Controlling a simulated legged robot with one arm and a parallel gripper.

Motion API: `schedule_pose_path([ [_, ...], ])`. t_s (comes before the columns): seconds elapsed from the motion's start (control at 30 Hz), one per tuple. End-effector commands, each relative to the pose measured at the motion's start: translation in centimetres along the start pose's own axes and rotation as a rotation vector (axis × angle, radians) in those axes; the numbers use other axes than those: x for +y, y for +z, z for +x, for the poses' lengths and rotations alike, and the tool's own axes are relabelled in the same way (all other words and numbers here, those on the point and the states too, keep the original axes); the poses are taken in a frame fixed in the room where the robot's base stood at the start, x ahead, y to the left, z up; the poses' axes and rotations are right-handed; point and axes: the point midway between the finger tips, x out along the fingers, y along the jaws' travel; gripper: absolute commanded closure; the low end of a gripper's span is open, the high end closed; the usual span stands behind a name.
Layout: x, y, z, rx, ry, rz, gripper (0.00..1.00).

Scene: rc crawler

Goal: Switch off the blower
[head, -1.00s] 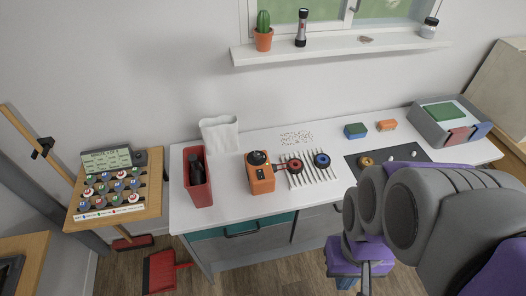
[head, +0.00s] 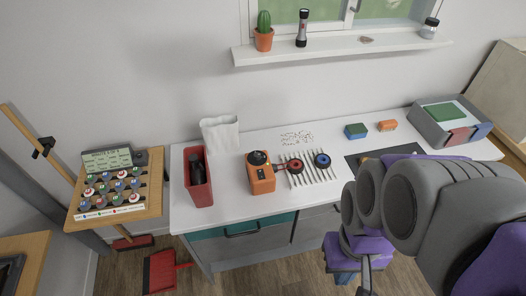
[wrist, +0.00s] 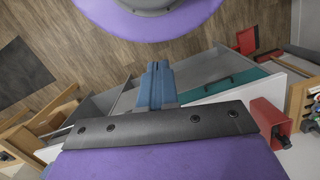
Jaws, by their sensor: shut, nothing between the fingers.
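An orange box-shaped device (head: 261,181), which looks like the blower, stands on the white worktop in the head view. It has a black round part on top, a small yellow spot and dark marks on its front. A red wheel-like part (head: 296,167) sits close to its right. My gripper shows in the wrist view as blue fingers (wrist: 158,68), shut and empty. In the head view my arm fills the right side, and my gripper end is low in front of the worktop, right of the device and apart from it. The switch position is too small to tell.
A red bin (head: 199,192) with a black object stands left of the device. A ribbed rack with a blue wheel (head: 322,160) is right of it. Small specks lie behind. A teal drawer front (head: 222,229) is below. A side table (head: 148,207) holds several capped pieces.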

Motion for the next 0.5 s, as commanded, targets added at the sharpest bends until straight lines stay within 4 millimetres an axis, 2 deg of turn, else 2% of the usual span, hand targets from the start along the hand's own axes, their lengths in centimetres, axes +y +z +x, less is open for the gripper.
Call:
schedule_pose_path([
  [0.17,-1.3,-3.6,-1.5,0.019,-0.023,-0.198,1.00],
  [0.5,-5.0,-12.8,-4.3,0.086,-0.085,-0.684,1.00],
])
